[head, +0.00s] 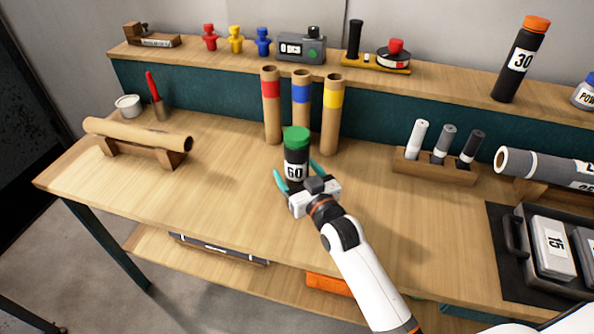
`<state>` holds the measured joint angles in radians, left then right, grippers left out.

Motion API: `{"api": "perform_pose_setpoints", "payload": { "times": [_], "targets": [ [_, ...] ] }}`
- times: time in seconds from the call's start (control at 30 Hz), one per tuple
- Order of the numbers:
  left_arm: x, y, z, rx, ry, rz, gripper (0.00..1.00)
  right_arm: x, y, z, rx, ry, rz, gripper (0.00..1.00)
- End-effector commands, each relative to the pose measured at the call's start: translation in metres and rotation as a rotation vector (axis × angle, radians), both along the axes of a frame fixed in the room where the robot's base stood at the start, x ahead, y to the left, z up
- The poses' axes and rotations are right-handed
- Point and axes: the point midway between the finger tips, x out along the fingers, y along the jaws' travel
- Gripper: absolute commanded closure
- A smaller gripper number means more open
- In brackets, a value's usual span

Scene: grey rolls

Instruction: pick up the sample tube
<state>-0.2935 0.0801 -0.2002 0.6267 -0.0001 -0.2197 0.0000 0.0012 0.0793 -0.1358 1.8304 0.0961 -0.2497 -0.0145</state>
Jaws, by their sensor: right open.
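A dark tube with a green cap and a white label reading 60 (296,160) stands upright on the wooden workbench (235,200), near its middle. My right gripper (298,175) is open, with its teal fingers spread to the left and right of the tube's lower part. The gripper body hides the tube's base. I cannot tell whether either finger touches it. A similar dark tube with an orange cap and a label reading 30 (519,62) stands on the raised shelf at the right. My left gripper is not in view.
Three cardboard tubes with red (271,110), blue (301,95) and yellow (332,115) bands stand close behind the green-capped tube. A cardboard roll (135,134) lies on a stand at left. A wooden holder (435,170) and black case (515,235) are at right. The front-left bench is clear.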

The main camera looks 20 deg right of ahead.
Motion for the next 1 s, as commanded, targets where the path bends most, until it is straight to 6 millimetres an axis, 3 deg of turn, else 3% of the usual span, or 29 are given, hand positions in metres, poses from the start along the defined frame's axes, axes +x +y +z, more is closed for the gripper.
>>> {"api": "perform_pose_setpoints", "payload": {
  "times": [0.13, 0.4, 0.73, 1.0],
  "targets": [
    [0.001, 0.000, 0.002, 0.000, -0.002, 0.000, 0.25, 0.017, 0.003, 0.001, 0.001, -0.002, 0.000, 0.24],
    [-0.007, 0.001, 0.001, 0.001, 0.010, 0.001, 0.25, 0.020, 0.003, 0.000, 0.000, -0.001, 0.000, 0.24],
    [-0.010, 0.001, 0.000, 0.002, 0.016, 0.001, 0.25, 0.020, 0.003, 0.001, 0.000, -0.002, 0.000, 0.74],
    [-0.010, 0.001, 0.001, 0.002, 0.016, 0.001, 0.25, 0.020, 0.003, 0.006, 0.000, -0.003, 0.000, 0.74]
  ]
}}
